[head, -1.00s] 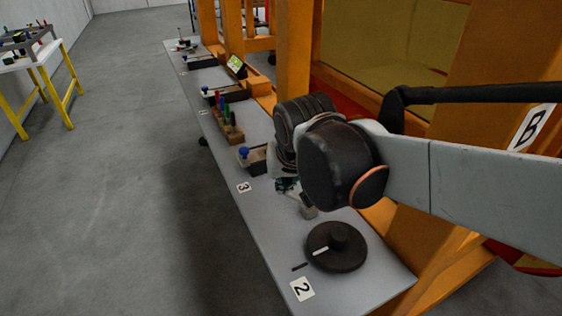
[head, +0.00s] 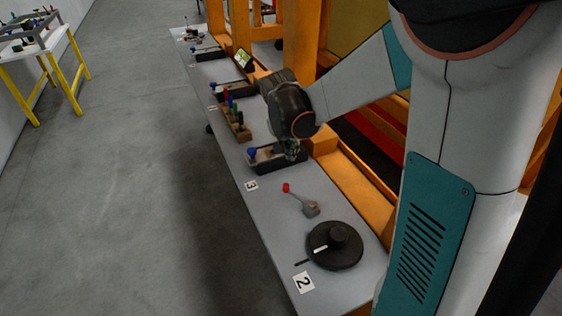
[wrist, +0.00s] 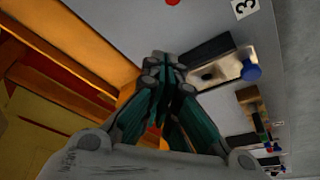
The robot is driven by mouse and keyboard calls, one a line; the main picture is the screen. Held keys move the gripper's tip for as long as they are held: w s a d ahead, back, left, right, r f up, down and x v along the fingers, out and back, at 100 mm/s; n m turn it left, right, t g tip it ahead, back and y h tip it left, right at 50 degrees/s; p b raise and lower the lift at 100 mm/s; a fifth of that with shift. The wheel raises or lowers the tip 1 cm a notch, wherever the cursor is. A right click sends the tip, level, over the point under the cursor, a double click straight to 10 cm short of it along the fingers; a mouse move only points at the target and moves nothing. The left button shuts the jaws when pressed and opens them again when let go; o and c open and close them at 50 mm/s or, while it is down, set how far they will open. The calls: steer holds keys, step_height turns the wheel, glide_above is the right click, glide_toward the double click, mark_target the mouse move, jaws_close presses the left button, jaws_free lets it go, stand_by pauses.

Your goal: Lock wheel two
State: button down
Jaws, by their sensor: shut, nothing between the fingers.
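Wheel two (head: 345,258) is a black disc with a raised hub, flat on the grey bench beside the "2" label (head: 303,282). Its white mark points toward a short black line on the bench, roughly in line with it. Just behind it, a small grey block (head: 311,209) carries a lever with a red knob (head: 286,187), leaning to the back left. In the wrist view the red knob (wrist: 172,2) shows at the top edge. My gripper (head: 291,152) is beyond the lever, over or beside the station three box; its fingers (wrist: 160,62) are together and empty.
The station three box (head: 265,163) with a blue knob (head: 252,152) is close to my gripper. A wooden rack (head: 236,125) of coloured handles stands behind it. Orange posts and a beam (head: 350,185) line the bench's right side.

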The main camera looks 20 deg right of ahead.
stand_by(0.3)
steer(key=b+x, duration=0.3)
steer(key=x, duration=0.7)
steer(key=shift+f, duration=0.2)
steer(key=s+a, duration=0.2)
steer(key=shift+a+r+b, duration=0.2)
steer(key=shift+a+b, duration=0.1)
steer(key=shift+b, duration=0.1)
steer(key=shift+s+a, duration=0.25)
steer(key=shift+a, duration=0.05)
